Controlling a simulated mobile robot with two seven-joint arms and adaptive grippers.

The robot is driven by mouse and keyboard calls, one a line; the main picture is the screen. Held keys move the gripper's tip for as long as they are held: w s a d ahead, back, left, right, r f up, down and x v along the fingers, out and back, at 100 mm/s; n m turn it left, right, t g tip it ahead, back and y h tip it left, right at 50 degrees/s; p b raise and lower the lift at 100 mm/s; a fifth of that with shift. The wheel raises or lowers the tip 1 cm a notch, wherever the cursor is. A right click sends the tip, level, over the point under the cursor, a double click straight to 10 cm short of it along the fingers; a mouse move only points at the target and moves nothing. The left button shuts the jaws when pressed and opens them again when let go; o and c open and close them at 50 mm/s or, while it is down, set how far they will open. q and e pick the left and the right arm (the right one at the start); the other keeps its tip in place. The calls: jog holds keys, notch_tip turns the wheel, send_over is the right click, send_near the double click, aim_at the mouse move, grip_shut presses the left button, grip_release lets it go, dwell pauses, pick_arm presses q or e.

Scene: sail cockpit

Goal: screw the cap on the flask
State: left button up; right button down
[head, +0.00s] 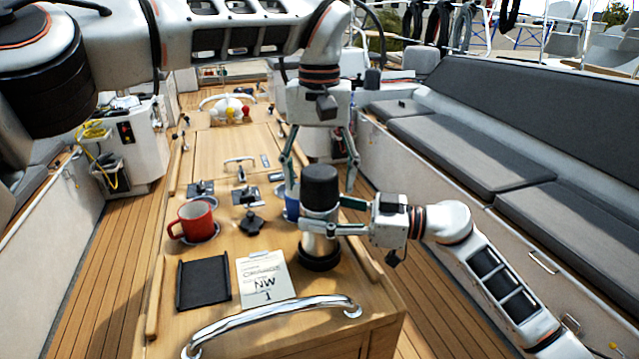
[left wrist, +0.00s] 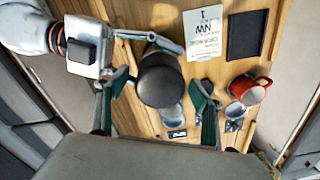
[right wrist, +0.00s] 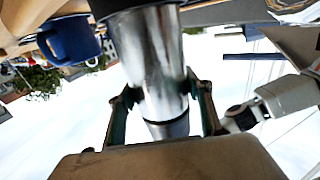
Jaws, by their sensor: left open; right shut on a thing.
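The flask (head: 318,243) is a steel cylinder with a black base, upright on the wooden cockpit table. Its wide black cap (head: 320,186) sits on top; I cannot tell how tightly. My right gripper (head: 322,229) is shut on the flask's steel body, below the cap, coming from the right. The right wrist view shows its fingers on both sides of the steel body (right wrist: 155,60). My left gripper (head: 322,185) points down from above, open, a finger on each side of the cap in the picture. In the left wrist view the cap (left wrist: 160,82) lies between the spread fingers, apparently untouched.
A blue mug (head: 291,207) stands close behind the flask. A red mug (head: 195,222) is to the left. A black tray (head: 203,279) and a printed card (head: 264,278) lie in front, near a steel handrail (head: 270,316). Grey cushioned benches (head: 470,160) are at right.

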pick_arm(q)
jog(key=shift+r, duration=1.45)
jog(key=shift+c, duration=0.4)
